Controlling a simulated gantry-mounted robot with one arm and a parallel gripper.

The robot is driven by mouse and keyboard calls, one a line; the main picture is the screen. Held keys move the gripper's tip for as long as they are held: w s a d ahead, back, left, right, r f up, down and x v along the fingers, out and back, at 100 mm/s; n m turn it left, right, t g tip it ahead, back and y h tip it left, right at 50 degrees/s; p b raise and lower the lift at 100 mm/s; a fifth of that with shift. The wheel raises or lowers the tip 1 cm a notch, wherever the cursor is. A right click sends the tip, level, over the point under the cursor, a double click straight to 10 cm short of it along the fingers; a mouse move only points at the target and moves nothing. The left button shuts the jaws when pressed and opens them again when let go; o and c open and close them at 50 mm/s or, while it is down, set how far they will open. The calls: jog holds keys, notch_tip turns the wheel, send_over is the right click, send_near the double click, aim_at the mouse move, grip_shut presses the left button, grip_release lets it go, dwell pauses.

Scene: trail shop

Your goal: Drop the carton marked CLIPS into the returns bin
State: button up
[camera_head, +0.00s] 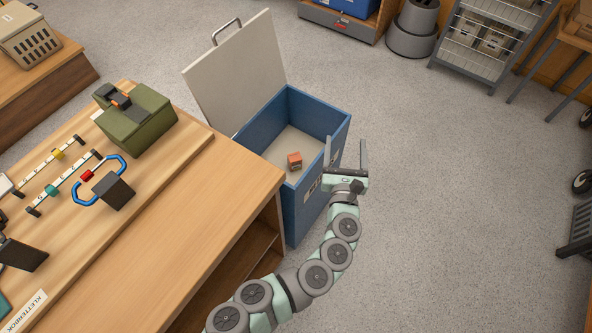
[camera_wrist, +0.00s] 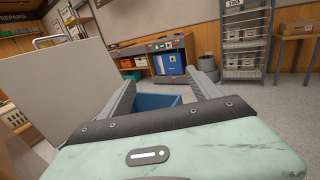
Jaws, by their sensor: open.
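The blue returns bin (camera_head: 312,205) stands on the floor at the end of the wooden counter. Its pale lid (camera_head: 237,75) is swung up and open at the far left side. A small orange-brown carton (camera_head: 294,160) lies inside on the bin's floor; its marking is too small to read. My gripper (camera_head: 346,150) is over the bin's right rim, with its fingers apart and nothing between them. In the wrist view my gripper (camera_wrist: 160,88) is also open and empty, with part of the blue bin (camera_wrist: 158,101) showing between the fingers.
The wooden counter (camera_head: 190,230) left of the bin carries a green box (camera_head: 137,118), a blue carabiner (camera_head: 75,192) and small dark blocks. A wire rack (camera_head: 480,55) and grey buckets (camera_head: 413,30) stand at the back.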

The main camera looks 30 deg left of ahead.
jog(key=shift+s+d+r+m+h+p, duration=0.15)
jog(key=shift+s+d+r+h, duration=0.1)
jog(key=shift+d, duration=0.15)
jog(key=shift+s+d+r+m+h+p, duration=0.1)
jog(key=shift+d+m+h, duration=0.1)
jog(key=shift+d, duration=0.25)
jog(key=shift+s+d+r+m+h+p, duration=0.15)
jog(key=shift+s+d+r+h, duration=0.1)
jog(key=shift+d, duration=0.15)
